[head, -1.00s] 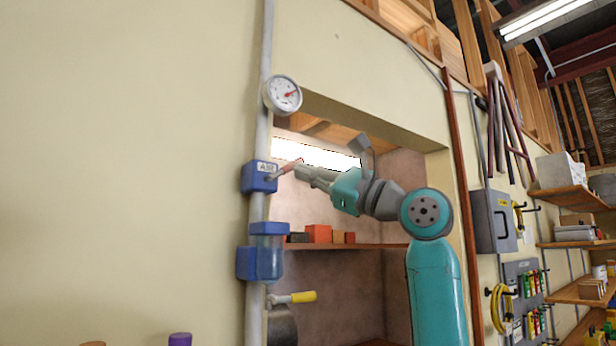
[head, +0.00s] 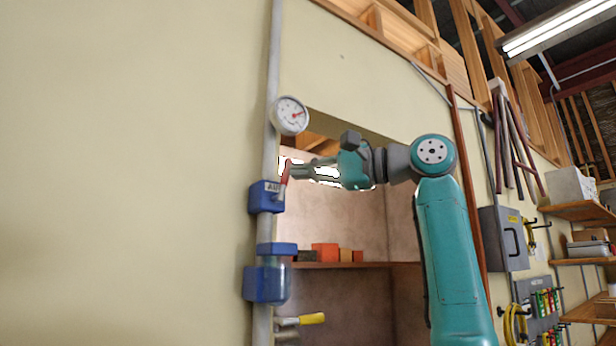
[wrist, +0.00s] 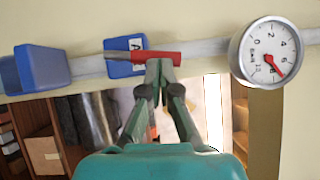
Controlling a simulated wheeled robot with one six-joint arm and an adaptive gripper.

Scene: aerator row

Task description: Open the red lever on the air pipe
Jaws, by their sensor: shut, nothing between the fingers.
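The red lever (head: 286,173) rises from the blue valve block marked AIR (head: 264,197) on the grey air pipe (head: 274,60). It stands nearly upright, close to in line with the pipe.
A round gauge (head: 291,115) sits on the pipe above the lever. A blue filter bowl (head: 270,278) and a yellow-handled valve (head: 310,319) are below. Behind my gripper is a recess with a shelf (head: 345,265) holding small boxes.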

